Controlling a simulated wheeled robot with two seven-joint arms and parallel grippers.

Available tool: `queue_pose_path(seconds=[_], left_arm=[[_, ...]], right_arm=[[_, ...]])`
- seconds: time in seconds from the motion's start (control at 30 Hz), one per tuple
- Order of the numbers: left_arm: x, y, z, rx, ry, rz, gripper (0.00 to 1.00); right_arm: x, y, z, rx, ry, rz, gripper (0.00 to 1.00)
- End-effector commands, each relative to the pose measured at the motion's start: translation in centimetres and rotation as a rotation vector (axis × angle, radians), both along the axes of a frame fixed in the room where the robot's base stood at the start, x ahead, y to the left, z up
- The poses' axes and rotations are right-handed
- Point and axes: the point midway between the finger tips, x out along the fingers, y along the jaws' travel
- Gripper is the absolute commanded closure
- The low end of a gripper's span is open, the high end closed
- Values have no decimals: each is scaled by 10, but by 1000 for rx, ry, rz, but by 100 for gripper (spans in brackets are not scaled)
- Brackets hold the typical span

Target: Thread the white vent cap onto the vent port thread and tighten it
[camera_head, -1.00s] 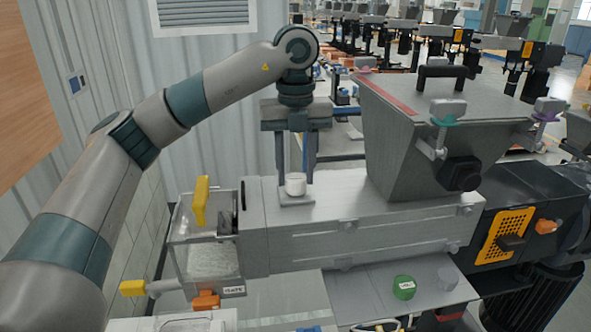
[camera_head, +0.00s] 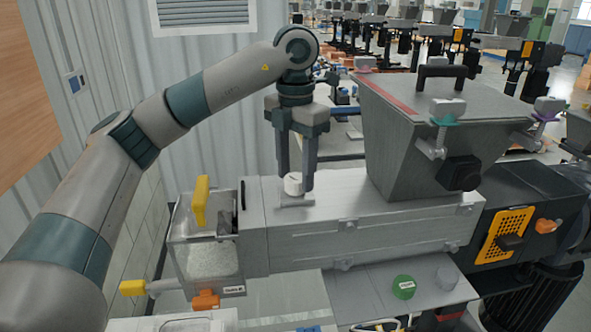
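The white vent cap (camera_head: 293,185) sits upright over the vent port on top of the metal feeder barrel; the port thread beneath it is hidden by the cap. My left gripper (camera_head: 296,182) points straight down from above, with its two dark fingers on either side of the cap. The fingers reach down to the cap's height. From this view I cannot tell whether they press on the cap or stand slightly clear of it. My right gripper is not in view.
The grey hopper (camera_head: 425,130) stands on the barrel to the right. A clear box with a yellow handle (camera_head: 201,200) is at the barrel's left end.

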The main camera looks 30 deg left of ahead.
Motion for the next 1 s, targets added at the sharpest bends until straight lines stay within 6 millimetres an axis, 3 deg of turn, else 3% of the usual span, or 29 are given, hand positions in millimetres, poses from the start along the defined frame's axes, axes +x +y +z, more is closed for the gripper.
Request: queue_pose_path(seconds=[0.23,0.33,0.77,1.0], left_arm=[[0,0,0,0,0,2,54],[0,0,0,0,0,3,33],[0,0,2,0,-1,4,32],[1,0,17,0,-2,5,32]], right_arm=[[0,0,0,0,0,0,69],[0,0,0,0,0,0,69],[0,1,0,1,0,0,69],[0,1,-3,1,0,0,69]])
